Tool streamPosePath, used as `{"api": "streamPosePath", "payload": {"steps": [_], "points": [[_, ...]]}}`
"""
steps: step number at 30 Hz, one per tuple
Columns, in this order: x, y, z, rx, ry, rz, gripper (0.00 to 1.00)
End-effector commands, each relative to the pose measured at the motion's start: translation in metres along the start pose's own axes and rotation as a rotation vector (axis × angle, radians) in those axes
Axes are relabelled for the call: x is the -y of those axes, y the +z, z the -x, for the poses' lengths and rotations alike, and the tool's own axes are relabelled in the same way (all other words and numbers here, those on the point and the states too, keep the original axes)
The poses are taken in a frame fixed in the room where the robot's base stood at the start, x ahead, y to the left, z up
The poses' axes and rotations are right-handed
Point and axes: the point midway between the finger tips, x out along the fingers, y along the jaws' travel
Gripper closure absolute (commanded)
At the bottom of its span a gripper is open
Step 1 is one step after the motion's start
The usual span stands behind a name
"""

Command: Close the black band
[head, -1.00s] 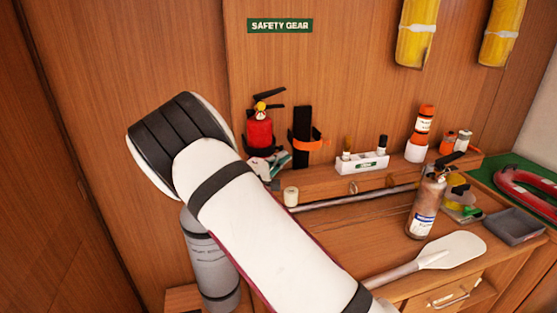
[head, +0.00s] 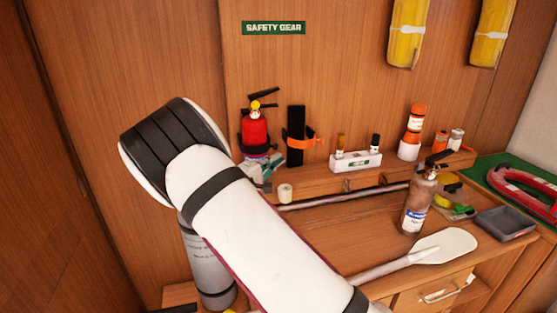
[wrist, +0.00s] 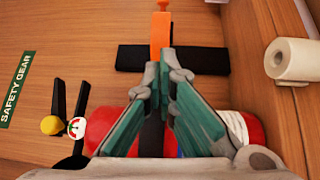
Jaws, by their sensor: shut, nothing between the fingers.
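The red fire extinguisher (head: 254,128) stands against the wood wall under the sign. Dark parts of the black band (head: 241,145) show at its sides; whether its ends meet is unclear. In the wrist view a black strip, likely that band (wrist: 152,136), runs behind my fingers across the red body (wrist: 108,128). My gripper (wrist: 160,76) has its teal-padded fingertips together, empty, in front of the extinguisher. In the head view my gripper (head: 262,171) is small and partly hidden by my arm. Contact with the band cannot be told.
Right of the extinguisher is a black wall bracket (head: 296,136) with an orange strap (head: 303,141). A white roll (head: 285,193), a white holder (head: 356,160) and a pole (head: 345,197) lie near. A brown extinguisher (head: 417,203) and a paddle (head: 443,247) occupy the bench.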

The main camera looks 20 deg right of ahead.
Motion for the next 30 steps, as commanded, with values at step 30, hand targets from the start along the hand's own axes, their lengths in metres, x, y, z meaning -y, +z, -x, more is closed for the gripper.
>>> {"api": "streamPosePath", "payload": {"steps": [30], "points": [[-0.007, 0.08, 0.077, 0.091, -0.077, -0.015, 1.0]]}}
